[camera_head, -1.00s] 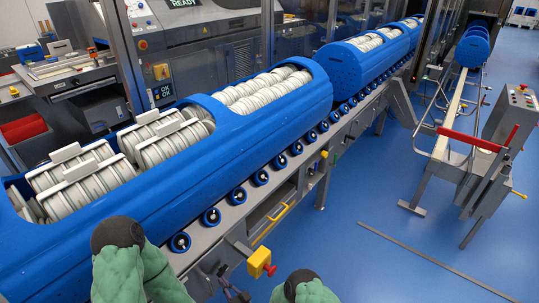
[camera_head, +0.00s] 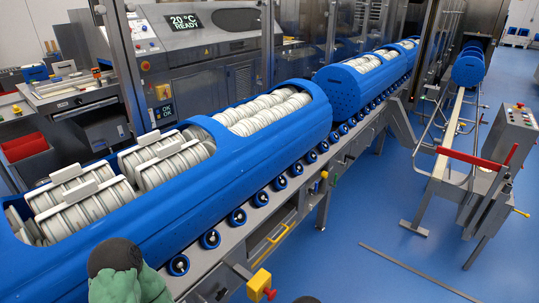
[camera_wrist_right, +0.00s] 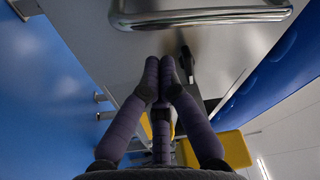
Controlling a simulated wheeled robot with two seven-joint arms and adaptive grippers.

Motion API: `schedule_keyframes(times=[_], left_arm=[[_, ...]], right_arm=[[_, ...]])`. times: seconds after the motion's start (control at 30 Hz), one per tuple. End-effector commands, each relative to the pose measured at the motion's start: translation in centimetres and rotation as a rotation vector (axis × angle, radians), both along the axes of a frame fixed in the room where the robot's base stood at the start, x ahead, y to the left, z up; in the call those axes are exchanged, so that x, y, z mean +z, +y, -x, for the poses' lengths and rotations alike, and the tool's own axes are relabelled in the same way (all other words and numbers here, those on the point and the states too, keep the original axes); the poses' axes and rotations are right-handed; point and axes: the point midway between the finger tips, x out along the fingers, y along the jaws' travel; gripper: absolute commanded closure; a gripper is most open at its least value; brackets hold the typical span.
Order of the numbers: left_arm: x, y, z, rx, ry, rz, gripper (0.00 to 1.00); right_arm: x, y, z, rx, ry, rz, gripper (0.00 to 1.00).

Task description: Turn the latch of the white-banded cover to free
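A silver bar handle (camera_wrist_right: 200,17) crosses the panel above the fingertips. No white band shows clearly, so I cannot tell whether this panel is the white-banded cover.
Blue tubs (camera_head: 230,150) holding white ribbed rolls lie along the roller conveyor (camera_head: 262,218). A yellow box with a red knob (camera_head: 261,284) and a yellow handle (camera_head: 268,247) are on its near side. Blue floor (camera_head: 350,225) is open to the right, before a grey control stand (camera_head: 507,145).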

Motion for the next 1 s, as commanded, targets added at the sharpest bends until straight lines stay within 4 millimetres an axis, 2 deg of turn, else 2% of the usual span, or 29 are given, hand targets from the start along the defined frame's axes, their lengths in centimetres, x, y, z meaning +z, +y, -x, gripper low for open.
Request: schedule_keyframes(times=[0.4,0.73,0.77,0.9,1.0], left_arm=[[0.7,0.0,0.0,0.000,0.000,0.000,0.60],[0.7,0.0,0.0,0.000,0.000,0.000,0.60],[0.7,0.0,0.0,0.000,0.000,0.000,0.63],[0.9,0.0,0.0,0.000,0.000,0.000,1.00],[1.4,0.0,0.0,0.000,0.000,0.000,1.00]], right_arm=[[0.0,-3.4,2.6,-0.002,0.002,0.000,1.00],[0.0,-3.8,3.0,-0.001,0.000,-0.001,1.00],[0.0,-3.8,3.0,-0.001,0.000,-0.001,1.00],[0.1,-4.2,2.5,-0.008,0.018,0.028,1.00],[-0.1,-5.5,1.6,-0.028,0.070,0.113,1.00]])
